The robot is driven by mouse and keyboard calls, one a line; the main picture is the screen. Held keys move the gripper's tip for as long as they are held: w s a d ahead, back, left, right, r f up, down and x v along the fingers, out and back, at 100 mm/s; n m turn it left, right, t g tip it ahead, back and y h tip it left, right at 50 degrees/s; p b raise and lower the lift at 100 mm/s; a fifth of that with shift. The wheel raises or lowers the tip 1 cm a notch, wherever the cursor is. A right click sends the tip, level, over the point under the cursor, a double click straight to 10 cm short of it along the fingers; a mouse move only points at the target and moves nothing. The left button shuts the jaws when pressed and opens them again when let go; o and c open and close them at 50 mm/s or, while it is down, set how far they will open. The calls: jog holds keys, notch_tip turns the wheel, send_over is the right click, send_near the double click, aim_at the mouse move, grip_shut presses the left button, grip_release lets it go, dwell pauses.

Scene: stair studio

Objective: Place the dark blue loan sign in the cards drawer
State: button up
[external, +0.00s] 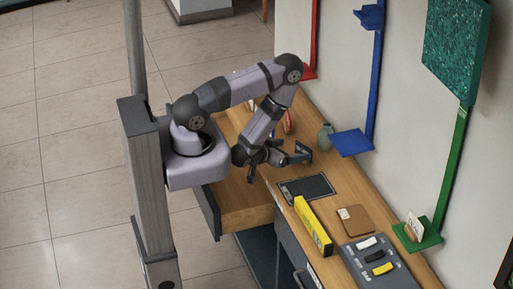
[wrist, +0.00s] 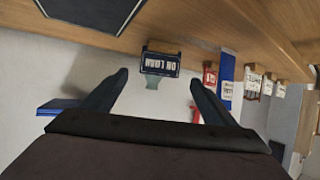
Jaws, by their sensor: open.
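The dark blue loan sign (wrist: 160,65) appears upside down in the wrist view, with pale "ON LOAN" lettering. It lies ahead of my gripper (wrist: 158,80), in the gap between the two spread fingers. In the external view a small dark blue shape, which looks like the sign (external: 301,151), stands on the desk just right of my gripper (external: 273,158). My gripper is open and empty; whether a finger touches the sign cannot be told. A wooden drawer (external: 240,205) is pulled out below the arm and looks empty; no label on it can be read.
A grey-green vase (external: 325,137) and a blue wall shelf (external: 351,142) are close beyond the sign. A dark mat (external: 307,187), yellow block (external: 312,226), brown clipboard (external: 353,220) and grey tray (external: 352,253) lie along the desk. Upright labelled cards (wrist: 253,83) show in the wrist view.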

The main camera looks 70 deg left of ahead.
jog(key=shift+w, duration=0.1)
jog(key=shift+w+d+f, duration=0.1)
jog(key=shift+w+d, duration=0.15)
jog(key=shift+w, duration=0.2)
jog(key=d+g+h, duration=0.1)
jog(key=w+d+g+h, duration=0.2)
jog(key=d, duration=0.1)
jog(key=shift+r, duration=0.4)
jog(key=s+d+r+m+g+h, duration=0.1)
jog(key=s+d+r+m+g, duration=0.1)
jog(key=s+r, duration=0.5)
jog(key=s+d+r+m+g+h, duration=0.1)
jog(key=s+d+r+m+g, duration=0.2)
jog(key=s+r+g, duration=0.3)
jog(key=shift+s+d+r+h, duration=0.4)
jog(key=shift+s+d, duration=0.2)
jog(key=shift+s, duration=0.65)
jog(key=c, duration=1.3)
jog(key=shift+c, duration=0.2)
